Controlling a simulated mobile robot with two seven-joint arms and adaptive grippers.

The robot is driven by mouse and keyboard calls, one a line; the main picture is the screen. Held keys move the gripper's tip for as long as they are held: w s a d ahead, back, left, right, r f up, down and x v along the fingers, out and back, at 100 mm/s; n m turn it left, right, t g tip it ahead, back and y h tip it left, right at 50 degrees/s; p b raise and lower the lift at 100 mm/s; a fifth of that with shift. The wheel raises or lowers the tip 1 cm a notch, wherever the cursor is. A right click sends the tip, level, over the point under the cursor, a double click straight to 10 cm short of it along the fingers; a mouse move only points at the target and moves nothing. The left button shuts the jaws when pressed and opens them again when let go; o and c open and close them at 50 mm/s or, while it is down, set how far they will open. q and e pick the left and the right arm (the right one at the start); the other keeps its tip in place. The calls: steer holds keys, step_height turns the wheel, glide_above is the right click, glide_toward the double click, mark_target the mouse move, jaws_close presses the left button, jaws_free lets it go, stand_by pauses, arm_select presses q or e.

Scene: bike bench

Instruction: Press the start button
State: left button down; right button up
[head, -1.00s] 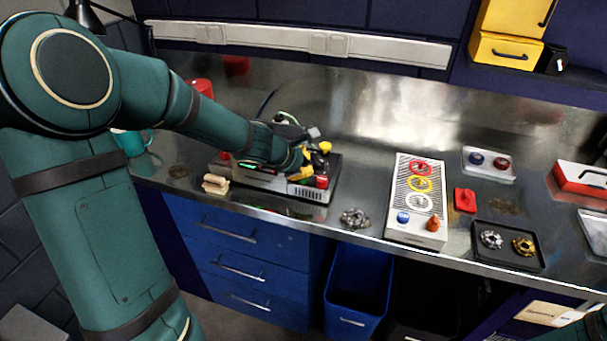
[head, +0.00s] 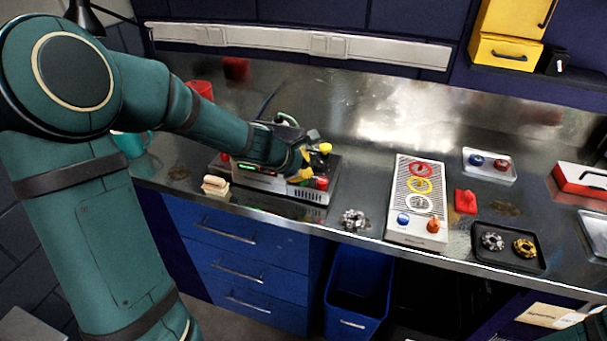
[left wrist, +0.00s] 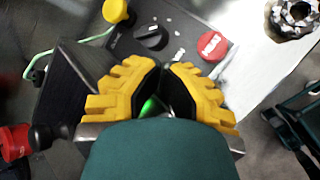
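A dark control box (head: 312,194) stands on the steel bench in the head view. It has a yellow knob (head: 325,148) and a red button (head: 321,183). The left wrist view shows its black dial (left wrist: 151,37) and the same red button (left wrist: 212,45). My left gripper (left wrist: 165,64) is over the box, yellow fingertips brought together and nothing seen held between them. A green lit spot (left wrist: 150,107) shows through the gap behind the tips; I cannot tell whether it is the start button. Contact with the box is hidden. My right gripper is out of view.
A grey panel with coloured rings (head: 420,185) stands right of the box. A metal sprocket (head: 353,219) lies near the bench edge between them. A beige block (head: 215,185) lies to the left. A green cable (left wrist: 38,65) runs beside the box.

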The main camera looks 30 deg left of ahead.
arm_select(q)
steer(key=shift+f, duration=0.1)
step_height(320, 180, up, 6)
steer(key=p, duration=0.5)
steer(key=shift+r+p, duration=0.2)
steer(key=shift+p, duration=0.2)
steer(key=shift+f, duration=0.1)
stand_by(0.4)
